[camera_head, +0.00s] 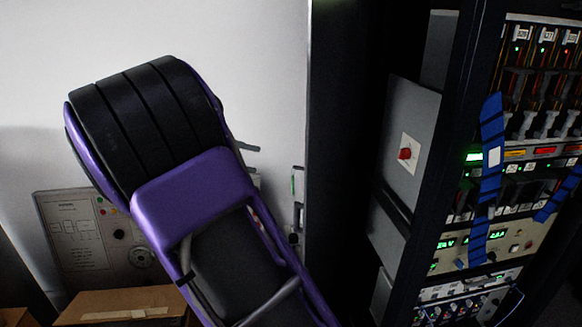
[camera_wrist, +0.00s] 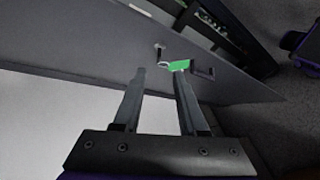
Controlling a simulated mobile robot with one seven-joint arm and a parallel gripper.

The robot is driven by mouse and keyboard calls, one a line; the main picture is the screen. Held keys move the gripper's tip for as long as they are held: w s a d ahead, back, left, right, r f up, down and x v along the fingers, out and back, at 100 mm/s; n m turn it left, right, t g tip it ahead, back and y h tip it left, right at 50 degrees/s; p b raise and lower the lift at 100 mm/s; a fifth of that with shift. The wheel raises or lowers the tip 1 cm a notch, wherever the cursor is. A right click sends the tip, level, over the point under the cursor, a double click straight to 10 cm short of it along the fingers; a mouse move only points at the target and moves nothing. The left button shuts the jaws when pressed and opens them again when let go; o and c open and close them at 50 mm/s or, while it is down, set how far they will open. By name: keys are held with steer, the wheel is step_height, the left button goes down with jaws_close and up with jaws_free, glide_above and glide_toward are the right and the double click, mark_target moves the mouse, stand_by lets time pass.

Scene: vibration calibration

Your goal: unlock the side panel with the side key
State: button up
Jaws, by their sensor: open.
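A small bright green piece, which looks like the tag of the side key (camera_wrist: 179,65), shows in the wrist view against a dark grey panel (camera_wrist: 100,62), apparently the side panel. A pale rounded bit sits at its left end. Small dark fittings stand out on either side of it. My gripper (camera_wrist: 160,71) is open, its two fingers pointing at the panel. The green piece lies just beyond the right fingertip; contact cannot be told. Nothing shows between the fingers. In the head view my purple arm hides most of the gripper. A thin green mark shows near the panel edge (camera_head: 293,182).
A tall dark rack (camera_head: 470,100) with lit instruments and blue tape stands at the right. A red knob (camera_head: 404,153) is on a grey box inside it. A wall control box (camera_head: 90,235) and a cardboard box (camera_head: 120,305) are at the lower left.

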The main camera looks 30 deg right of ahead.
mark_target(297, 168)
steer(key=x, duration=1.1)
jaws_close()
steer(key=shift+b, duration=0.3)
